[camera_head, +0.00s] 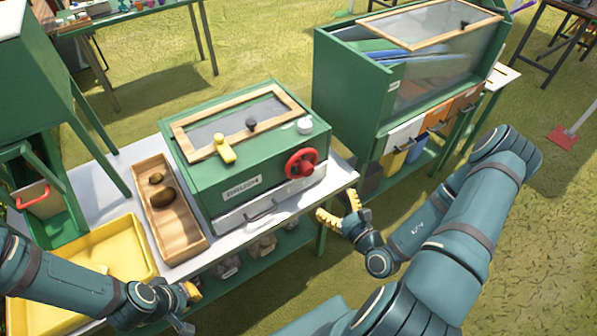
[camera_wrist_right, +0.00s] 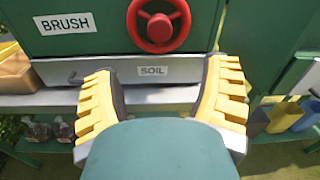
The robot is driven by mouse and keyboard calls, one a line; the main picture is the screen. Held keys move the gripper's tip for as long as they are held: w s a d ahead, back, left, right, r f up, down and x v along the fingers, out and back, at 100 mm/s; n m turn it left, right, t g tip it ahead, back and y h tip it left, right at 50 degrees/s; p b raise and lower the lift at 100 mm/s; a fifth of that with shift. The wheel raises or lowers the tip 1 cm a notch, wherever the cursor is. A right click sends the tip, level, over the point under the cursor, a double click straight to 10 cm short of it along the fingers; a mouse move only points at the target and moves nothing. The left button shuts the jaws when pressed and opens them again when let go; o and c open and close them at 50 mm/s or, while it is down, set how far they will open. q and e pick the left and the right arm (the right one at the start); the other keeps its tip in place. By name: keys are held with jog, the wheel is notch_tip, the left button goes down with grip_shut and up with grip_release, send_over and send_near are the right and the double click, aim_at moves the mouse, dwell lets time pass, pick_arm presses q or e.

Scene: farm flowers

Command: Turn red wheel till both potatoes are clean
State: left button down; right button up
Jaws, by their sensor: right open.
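The red wheel (camera_head: 301,163) is on the front right of a green box machine (camera_head: 207,180); it also shows at the top of the right wrist view (camera_wrist_right: 158,25). Two brown potatoes, a small one (camera_head: 157,178) and a larger one (camera_head: 163,196), lie in a wooden tray (camera_head: 188,235) left of the machine. My right gripper (camera_head: 339,207) is open and empty, below and right of the wheel, apart from it; its yellow fingers (camera_wrist_right: 162,105) spread below the wheel in the wrist view. My left gripper (camera_head: 187,308) is at the lower left, partly hidden by its own wrist.
A yellow tray (camera_head: 121,240) sits on the white table left of the wooden tray. A drawer labelled SOIL (camera_wrist_right: 153,71) is under the wheel. A green cabinet (camera_head: 345,90) stands behind right. Jars are on the shelf below.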

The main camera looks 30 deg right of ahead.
aim_at(309, 173)
jog(key=w, duration=1.3)
jog(key=shift+w+a, duration=0.25)
jog(key=shift+a, duration=0.1)
jog(key=c, duration=1.2)
